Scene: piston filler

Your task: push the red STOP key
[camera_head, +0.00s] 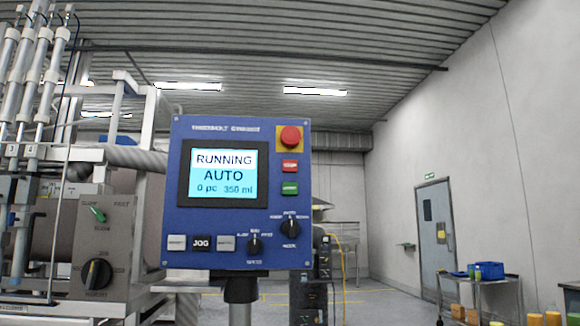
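The lettering on the red key is too small to read. The screen (223,174) reads RUNNING, AUTO, 0 pc, 350 ml. Neither of my grippers shows in the view, and nothing covers the red key.
The filler machine and a grey knob box (100,247) stand left. A trolley (480,282) stands far right.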

